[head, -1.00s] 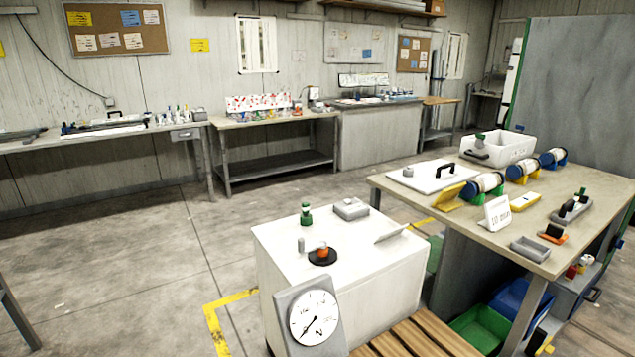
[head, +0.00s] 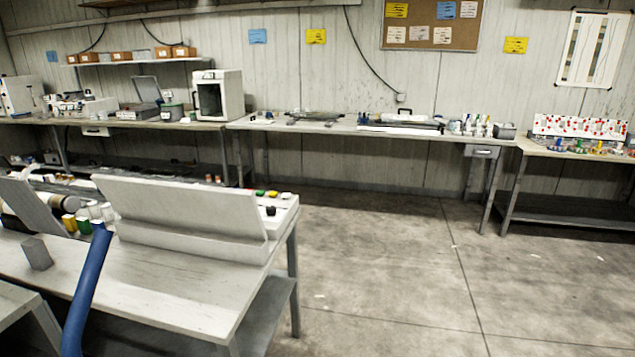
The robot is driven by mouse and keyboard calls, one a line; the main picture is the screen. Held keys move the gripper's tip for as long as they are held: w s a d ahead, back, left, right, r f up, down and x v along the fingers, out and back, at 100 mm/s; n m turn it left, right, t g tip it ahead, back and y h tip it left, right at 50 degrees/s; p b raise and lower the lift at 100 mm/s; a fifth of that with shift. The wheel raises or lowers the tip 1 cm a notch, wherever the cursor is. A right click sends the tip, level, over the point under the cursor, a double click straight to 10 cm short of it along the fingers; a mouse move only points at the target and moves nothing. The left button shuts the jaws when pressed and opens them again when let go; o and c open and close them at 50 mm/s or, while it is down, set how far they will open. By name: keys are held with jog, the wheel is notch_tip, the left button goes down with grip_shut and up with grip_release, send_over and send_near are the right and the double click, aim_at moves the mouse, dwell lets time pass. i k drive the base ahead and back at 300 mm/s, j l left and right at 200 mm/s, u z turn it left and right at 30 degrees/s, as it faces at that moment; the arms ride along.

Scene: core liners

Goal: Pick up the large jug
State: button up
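I cannot make out a large jug in the head view. Small bottles and containers (head: 478,128) stand on the back bench, too small to tell apart. My gripper is not in view.
Another bench (head: 560,148) stands at the right. The concrete floor (head: 400,260) between is clear.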

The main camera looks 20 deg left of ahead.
aim_at(103, 115)
jog(key=i, duration=0.9)
jog(key=i+j+u, duration=0.1)
jog(key=i, duration=1.75)
jog(key=i+u, duration=0.1)
jog(key=i, duration=0.85)
jog(key=i+u, duration=0.1)
jog(key=i, duration=0.8)
jog(key=i+l, duration=0.15)
jog(key=i, duration=0.8)
jog(key=i+j+u, duration=0.15)
jog(key=i+u, duration=0.3)
jog(key=i+j+u, duration=0.1)
jog(key=i+u, duration=0.55)
jog(key=u, duration=0.2)
jog(key=i+l+u, duration=0.25)
jog(key=u, duration=0.2)
jog(key=i+j+u, duration=0.2)
jog(key=i+u, duration=0.15)
jog(key=i, duration=0.2)
jog(key=i+u, duration=0.4)
jog(key=i, duration=0.2)
jog(key=i+l+u, duration=0.1)
jog(key=i+u, duration=0.25)
jog(key=i, duration=2.1)
jog(key=i+z, duration=0.1)
jog(key=i, duration=0.85)
jog(key=i+j+z, duration=0.15)
jog(key=i, duration=0.8)
